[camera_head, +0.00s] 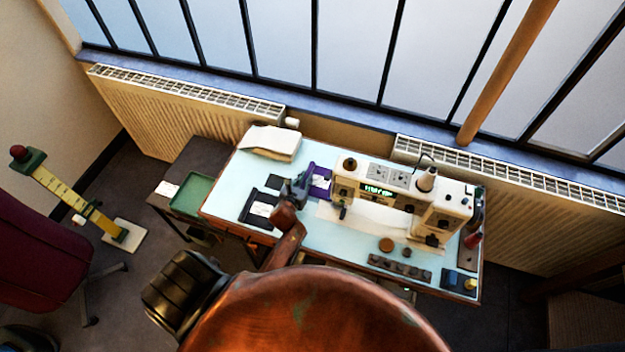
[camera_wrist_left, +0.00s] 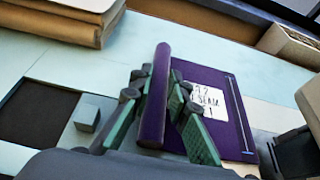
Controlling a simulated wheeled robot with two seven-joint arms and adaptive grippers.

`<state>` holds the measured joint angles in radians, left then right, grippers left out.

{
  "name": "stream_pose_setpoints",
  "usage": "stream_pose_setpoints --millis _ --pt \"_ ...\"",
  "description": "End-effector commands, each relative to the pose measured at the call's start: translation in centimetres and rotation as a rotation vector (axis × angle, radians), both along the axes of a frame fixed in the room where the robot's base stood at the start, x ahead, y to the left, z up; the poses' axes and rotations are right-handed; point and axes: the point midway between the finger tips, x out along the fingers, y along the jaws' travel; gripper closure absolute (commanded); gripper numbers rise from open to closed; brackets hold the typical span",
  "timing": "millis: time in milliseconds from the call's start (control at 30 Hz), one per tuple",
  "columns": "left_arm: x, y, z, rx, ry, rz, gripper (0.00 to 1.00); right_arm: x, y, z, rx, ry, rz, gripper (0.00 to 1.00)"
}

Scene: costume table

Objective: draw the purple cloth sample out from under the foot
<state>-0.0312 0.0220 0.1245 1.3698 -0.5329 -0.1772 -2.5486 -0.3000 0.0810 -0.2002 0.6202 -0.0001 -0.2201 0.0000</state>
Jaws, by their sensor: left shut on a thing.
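The purple cloth sample (camera_head: 321,183) lies on the pale blue table (camera_head: 225,196), just left of the white sewing machine (camera_head: 352,185). In the left wrist view the sample (camera_wrist_left: 232,128) is a flat purple sheet with a white handwritten label and a thick rolled edge. My left gripper (camera_head: 297,186) is at the sample's left side. In the wrist view its green fingers (camera_wrist_left: 157,84) are shut on the rolled edge. A dark block (camera_wrist_left: 298,152) stands close to the sheet's right corner. I cannot tell whether the foot touches the cloth. My right gripper is out of view.
Dark samples (camera_head: 257,208) lie left of my gripper. A stack of folded fabric (camera_head: 270,142) is at the back left. A dark strip of small parts (camera_head: 399,268) lies along the front edge. A green tray (camera_head: 192,193) sits on the side table.

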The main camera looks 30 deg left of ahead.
Motion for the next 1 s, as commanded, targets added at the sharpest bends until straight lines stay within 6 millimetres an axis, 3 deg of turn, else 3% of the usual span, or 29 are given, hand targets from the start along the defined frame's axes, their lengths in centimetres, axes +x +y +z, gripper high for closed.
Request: stream_pose_setpoints --millis 300,700,733,1000 --pt "-0.2 2.1 0.0 0.001 0.001 -0.003 1.00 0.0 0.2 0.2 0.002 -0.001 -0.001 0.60" --pt "-0.3 2.4 0.0 -0.001 0.001 -0.002 1.00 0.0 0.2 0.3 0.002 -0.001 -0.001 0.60" --pt "-0.3 2.4 0.0 -0.001 0.001 -0.002 0.82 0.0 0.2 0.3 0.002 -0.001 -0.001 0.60" --pt "-0.3 2.4 0.0 -0.001 0.000 -0.002 0.64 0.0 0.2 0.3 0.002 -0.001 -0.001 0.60"
